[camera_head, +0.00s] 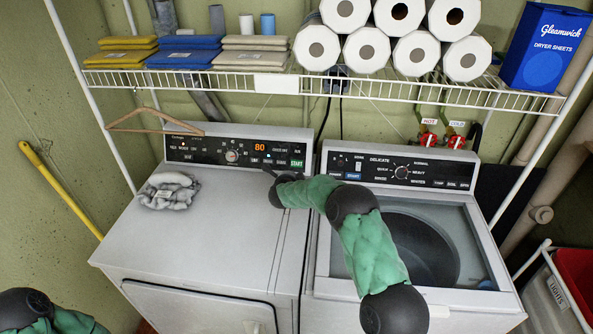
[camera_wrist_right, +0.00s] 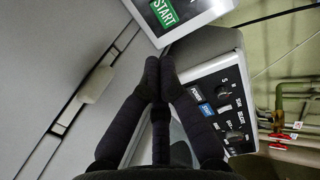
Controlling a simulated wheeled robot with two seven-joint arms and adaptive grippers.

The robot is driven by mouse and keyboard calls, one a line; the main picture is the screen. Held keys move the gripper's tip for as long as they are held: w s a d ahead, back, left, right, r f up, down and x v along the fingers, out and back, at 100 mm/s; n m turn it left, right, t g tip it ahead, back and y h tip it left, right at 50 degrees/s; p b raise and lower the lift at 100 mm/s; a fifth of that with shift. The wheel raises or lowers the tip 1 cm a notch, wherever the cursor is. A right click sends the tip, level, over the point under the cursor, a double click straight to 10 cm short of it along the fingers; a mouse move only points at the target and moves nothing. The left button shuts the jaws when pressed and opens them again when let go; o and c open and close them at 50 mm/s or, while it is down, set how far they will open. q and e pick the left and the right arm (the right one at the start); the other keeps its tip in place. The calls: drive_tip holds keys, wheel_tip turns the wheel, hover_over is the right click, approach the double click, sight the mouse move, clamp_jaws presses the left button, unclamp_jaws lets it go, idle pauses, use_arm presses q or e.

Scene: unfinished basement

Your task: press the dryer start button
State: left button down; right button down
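The dryer is the left machine (camera_head: 190,240), with a black control panel (camera_head: 215,152) along its back showing an orange 80. Its green START button (camera_head: 297,163) is at the panel's right end; it also shows at the top of the right wrist view (camera_wrist_right: 164,12). My right gripper (camera_head: 268,172) is just in front of the panel, left of and below the button in the head view. In the wrist view its two black fingers (camera_wrist_right: 160,62) are together and empty, a little short of the START panel. I cannot tell any contact. My left gripper is out of view.
A wire shelf (camera_head: 330,88) with paper rolls and folded cloths spans overhead.

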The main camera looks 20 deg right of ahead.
sight(296, 166)
idle(0.3)
drive_tip(key=shift+f, duration=0.1)
drive_tip(key=shift+x, duration=7)
drive_tip(key=shift+w, duration=0.1)
